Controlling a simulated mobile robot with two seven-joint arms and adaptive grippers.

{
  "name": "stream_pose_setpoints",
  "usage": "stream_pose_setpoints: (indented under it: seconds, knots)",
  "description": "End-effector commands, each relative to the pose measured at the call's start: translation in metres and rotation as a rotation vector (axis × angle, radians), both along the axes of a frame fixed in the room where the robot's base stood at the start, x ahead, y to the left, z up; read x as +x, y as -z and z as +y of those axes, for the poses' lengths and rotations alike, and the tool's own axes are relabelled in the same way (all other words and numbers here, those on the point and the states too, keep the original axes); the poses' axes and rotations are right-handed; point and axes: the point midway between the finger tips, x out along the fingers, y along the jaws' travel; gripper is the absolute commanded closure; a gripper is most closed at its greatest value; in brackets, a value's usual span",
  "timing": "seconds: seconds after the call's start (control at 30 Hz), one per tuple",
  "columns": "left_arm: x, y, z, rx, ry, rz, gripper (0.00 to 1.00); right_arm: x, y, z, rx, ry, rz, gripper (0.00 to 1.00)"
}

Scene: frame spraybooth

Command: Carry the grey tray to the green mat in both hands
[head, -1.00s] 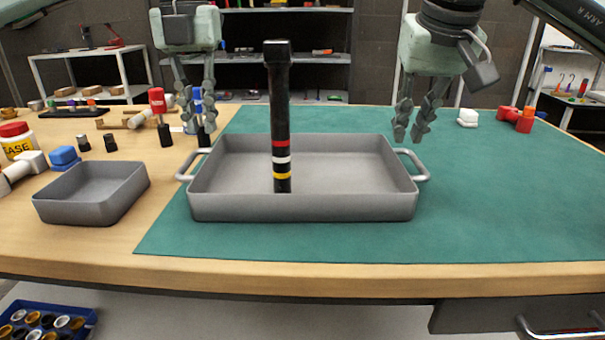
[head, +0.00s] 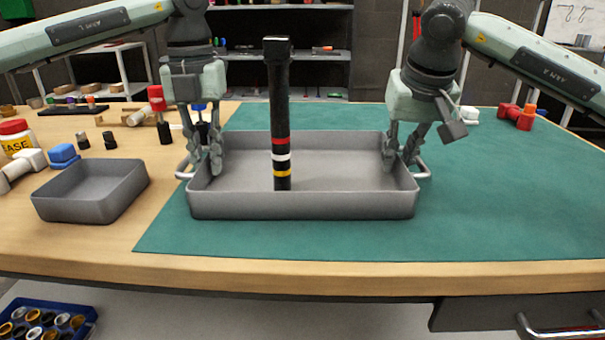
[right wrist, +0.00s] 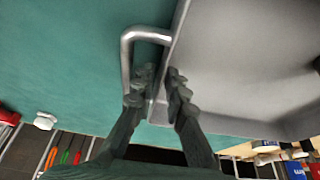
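The large grey tray (head: 300,206) rests on the green mat (head: 480,215), near the mat's left edge. It has a bar handle at each end; the right handle (right wrist: 127,60) shows clearly in the right wrist view. A black rod with red, white and yellow bands (head: 279,110) stands upright in the tray. My left gripper (head: 204,165) is at the tray's left end, fingers apart around the wall region; exact contact is unclear. My right gripper (head: 401,158) is at the right end. In the right wrist view its fingers (right wrist: 160,85) straddle the tray wall with a gap.
A smaller grey tray (head: 90,208) without handles stands on the wooden bench to the left. Bottles, blocks and tools lie behind it. Red pieces (head: 517,116) and a white piece lie at the back right. The mat's right side is clear.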

Motion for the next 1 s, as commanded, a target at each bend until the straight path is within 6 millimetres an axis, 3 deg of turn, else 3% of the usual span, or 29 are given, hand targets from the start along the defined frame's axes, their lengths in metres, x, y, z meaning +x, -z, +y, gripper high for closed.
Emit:
stream_pose_setpoints:
  seconds: [0.1, 0.7, 1.0]
  knots:
    - [0.0, 0.0, 0.0, 0.0, 0.0, 0.0, 1.0, 0.0, 0.0, 0.0, 0.0, 0.0, 0.0, 1.0]
    - [0.0, 0.0, 0.0, 0.0, 0.0, 0.0, 1.0, 0.0, -0.001, 0.0, 0.0, 0.0, 0.0, 1.0]
    - [0.0, -0.011, 0.0, -0.001, -0.001, -0.002, 1.0, 0.0, -0.011, 0.0, 0.001, 0.001, -0.004, 1.0]
